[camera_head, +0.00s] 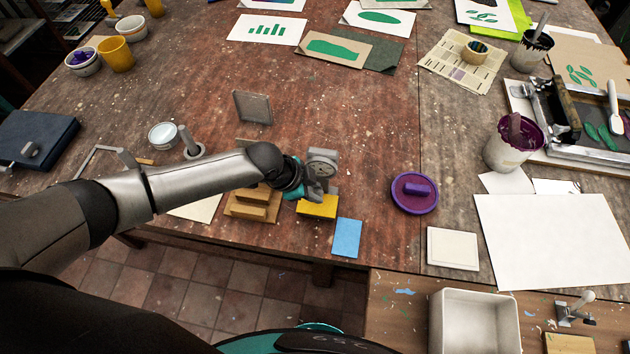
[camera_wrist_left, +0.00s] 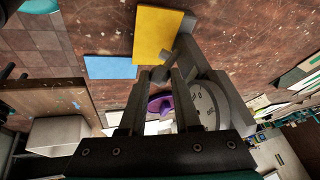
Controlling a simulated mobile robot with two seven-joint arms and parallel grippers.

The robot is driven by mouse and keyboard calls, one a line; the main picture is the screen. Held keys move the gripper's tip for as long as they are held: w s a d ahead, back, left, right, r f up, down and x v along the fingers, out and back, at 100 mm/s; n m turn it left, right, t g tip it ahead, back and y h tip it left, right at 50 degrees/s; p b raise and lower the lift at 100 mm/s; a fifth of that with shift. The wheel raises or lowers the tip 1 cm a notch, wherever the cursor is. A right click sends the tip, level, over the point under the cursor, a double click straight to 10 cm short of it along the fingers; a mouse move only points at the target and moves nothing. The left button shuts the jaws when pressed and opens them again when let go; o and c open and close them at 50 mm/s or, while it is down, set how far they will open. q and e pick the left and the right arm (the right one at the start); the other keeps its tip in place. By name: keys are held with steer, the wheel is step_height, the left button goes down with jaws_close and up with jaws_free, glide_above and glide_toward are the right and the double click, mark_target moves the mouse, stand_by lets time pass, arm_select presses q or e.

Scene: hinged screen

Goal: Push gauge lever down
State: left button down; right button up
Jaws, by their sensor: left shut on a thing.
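The grey gauge (camera_head: 322,163) with its round dial stands near the table's front edge, beside a yellow block (camera_head: 317,207). Its dial (camera_wrist_left: 207,103) also shows in the left wrist view, to the right of my fingers. My left gripper (camera_head: 297,188) is at the gauge's left side, and in the head view the arm and hand hide much of the contact. In the left wrist view my left gripper (camera_wrist_left: 160,75) is shut on the small grey lever (camera_wrist_left: 161,73), whose end shows between the fingertips. My right gripper is out of view.
A blue card (camera_head: 347,238) lies just in front of the gauge. Wooden blocks (camera_head: 250,204) lie under my left wrist. A purple lid (camera_head: 415,193) is to the right, and a grey upright plate (camera_head: 252,107) stands behind. Bare tabletop lies between gauge and lid.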

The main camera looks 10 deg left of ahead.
arm_select(q)
steer(key=shift+s+f+t+p, duration=0.2)
steer(key=shift+s+t+p, duration=0.1)
steer(key=shift+s+t, duration=0.2)
steer(key=shift+s+f+t, duration=0.25)
steer(key=shift+f+t, duration=0.15)
steer(key=shift+t, duration=0.3)
steer(key=shift+s+f+m+t, duration=0.3)
steer(key=shift+f+m+t, duration=0.1)
steer(key=shift+f+t, duration=0.1)
steer(key=shift+s+f+t+b, duration=0.15)
steer(key=shift+t+b, duration=0.35)
steer(key=shift+t, duration=0.1)
